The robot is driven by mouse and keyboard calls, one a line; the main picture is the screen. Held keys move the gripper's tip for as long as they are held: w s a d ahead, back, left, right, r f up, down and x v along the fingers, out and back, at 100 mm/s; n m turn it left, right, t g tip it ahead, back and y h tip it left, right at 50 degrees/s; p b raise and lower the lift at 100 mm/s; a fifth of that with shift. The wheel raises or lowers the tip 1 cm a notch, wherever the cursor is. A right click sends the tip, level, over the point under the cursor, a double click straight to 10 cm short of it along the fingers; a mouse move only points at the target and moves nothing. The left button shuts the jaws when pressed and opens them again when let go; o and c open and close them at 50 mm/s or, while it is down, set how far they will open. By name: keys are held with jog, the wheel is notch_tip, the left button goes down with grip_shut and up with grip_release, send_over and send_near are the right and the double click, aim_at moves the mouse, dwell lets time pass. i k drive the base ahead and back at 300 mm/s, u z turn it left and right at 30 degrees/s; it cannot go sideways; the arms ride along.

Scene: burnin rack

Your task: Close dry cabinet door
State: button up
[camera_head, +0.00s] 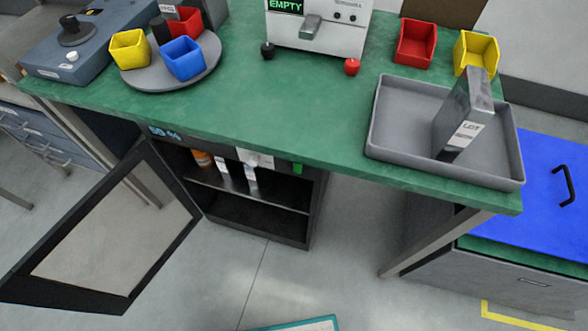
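The dry cabinet (250,224) is a dark box under the green workbench. Its door (161,262), a black frame around a clear pane, stands wide open to the left of the cabinet. The door's hinge side is at the cabinet's left front edge. On the upper shelf inside are an orange-brown bottle (202,158) and several white packages (251,178). The top of the cabinet is partly hidden by the bench. My gripper is not in view.
The green bench (290,105) carries a grey tray (376,145) with a grey LOT box (466,115), colored bins, a turntable (146,77) and a white device (340,30). A blue-lidded chest (550,190) stands right. Floor before the cabinet is mostly clear; a teal-edged item (300,326) shows at bottom.

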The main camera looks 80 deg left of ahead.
aim_at(17, 285)
jog(key=z, duration=0.05)
jog(key=k, duration=2.9)
jog(key=u, duration=1.65)
jog(key=i, duration=0.5)
